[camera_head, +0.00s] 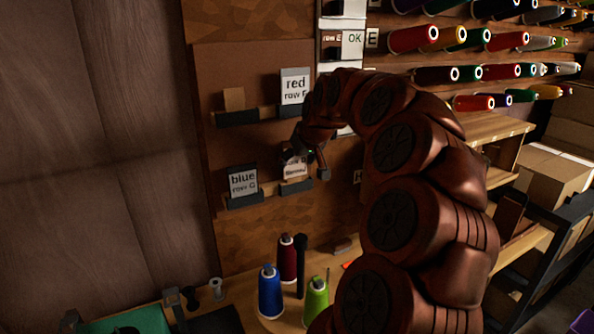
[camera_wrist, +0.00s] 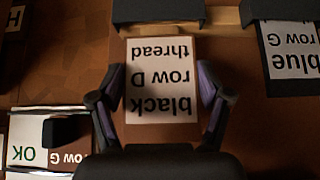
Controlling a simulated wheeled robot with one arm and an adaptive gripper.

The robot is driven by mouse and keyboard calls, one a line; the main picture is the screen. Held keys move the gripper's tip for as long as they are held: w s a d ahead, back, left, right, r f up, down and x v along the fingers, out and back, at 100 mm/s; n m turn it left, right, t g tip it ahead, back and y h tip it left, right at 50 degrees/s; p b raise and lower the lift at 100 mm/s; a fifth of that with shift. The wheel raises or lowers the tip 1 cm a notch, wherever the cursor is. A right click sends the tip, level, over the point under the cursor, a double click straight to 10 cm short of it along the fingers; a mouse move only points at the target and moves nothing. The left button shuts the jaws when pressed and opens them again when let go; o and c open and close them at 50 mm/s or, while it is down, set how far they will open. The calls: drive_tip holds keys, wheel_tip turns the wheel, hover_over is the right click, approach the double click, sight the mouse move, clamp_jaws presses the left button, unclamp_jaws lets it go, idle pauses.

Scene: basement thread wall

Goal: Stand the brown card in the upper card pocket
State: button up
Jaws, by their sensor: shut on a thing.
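My gripper (camera_head: 304,163) is at the lower right card pocket (camera_head: 296,187). In the wrist view my gripper (camera_wrist: 161,80) is shut on a brown-edged card (camera_wrist: 160,119) with a white label reading "black row D thread", upside down there. The card also shows in the head view (camera_head: 294,171), partly hidden by my gripper. Its lower edge is close to the pocket; I cannot tell whether it is inside. The upper left pocket (camera_head: 237,118) has a small plain tan piece (camera_head: 234,98) in it. A "red row F" card (camera_head: 295,86) stands in the upper right pocket.
A "blue row G" card (camera_head: 243,182) stands in the lower left pocket (camera_head: 244,200). Blue (camera_head: 270,293), dark red (camera_head: 287,260) and green (camera_head: 316,299) thread cones stand on the bench below. Thread spools fill the wall at right.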

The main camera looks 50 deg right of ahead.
sight(296, 175)
drive_tip(key=shift+f+p, duration=0.7)
drive_tip(key=shift+f, duration=1.15)
drive_tip(key=shift+f, duration=0.2)
drive_tip(key=o, duration=0.7)
drive_tip(key=shift+r, duration=0.1)
drive_tip(key=shift+r, duration=0.25)
drive_tip(key=b+v, duration=0.3)
drive_tip(key=v, duration=0.9)
drive_tip(key=shift+f, duration=0.1)
